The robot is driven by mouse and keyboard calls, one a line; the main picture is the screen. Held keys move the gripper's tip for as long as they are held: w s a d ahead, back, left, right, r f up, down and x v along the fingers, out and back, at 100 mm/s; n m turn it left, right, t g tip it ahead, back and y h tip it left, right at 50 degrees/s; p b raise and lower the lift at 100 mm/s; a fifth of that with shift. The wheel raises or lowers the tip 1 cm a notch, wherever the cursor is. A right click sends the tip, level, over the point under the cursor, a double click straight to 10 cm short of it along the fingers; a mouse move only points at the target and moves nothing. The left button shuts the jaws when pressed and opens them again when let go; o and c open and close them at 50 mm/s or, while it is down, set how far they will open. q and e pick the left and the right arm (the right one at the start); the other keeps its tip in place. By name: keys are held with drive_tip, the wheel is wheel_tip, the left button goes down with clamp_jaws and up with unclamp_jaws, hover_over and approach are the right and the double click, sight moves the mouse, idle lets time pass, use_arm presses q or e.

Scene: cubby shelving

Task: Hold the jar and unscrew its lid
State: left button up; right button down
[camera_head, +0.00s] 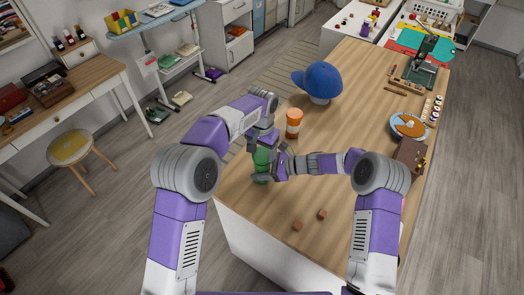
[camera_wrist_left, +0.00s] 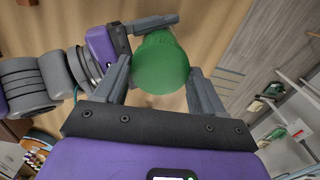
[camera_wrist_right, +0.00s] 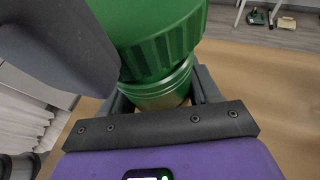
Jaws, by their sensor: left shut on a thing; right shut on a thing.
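The green jar (camera_head: 261,166) stands upright near the left edge of the wooden table, mostly hidden by my grippers. My left gripper (camera_head: 262,147) comes from above; its fingers are shut on the ribbed green lid, whose round top (camera_wrist_left: 162,63) fills the gap between them in the left wrist view. My right gripper (camera_head: 270,172) comes from the side and is shut on the jar body, which shows between its fingers in the right wrist view (camera_wrist_right: 158,96). The wider lid (camera_wrist_right: 160,40) sits above the body there. I cannot tell whether its thread is loose.
An orange-and-white bottle (camera_head: 294,123) stands just behind the jar. A blue cap (camera_head: 318,76) rests on a stand farther back. Two small brown cubes (camera_head: 321,214) lie near the front. A blue plate (camera_head: 408,120) with food and a brown box (camera_head: 410,155) are at the right.

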sight(262, 154)
use_arm(q)
drive_tip(key=shift+r, duration=1.8)
use_arm(e)
drive_tip(key=shift+c, duration=0.8)
unclamp_jaws()
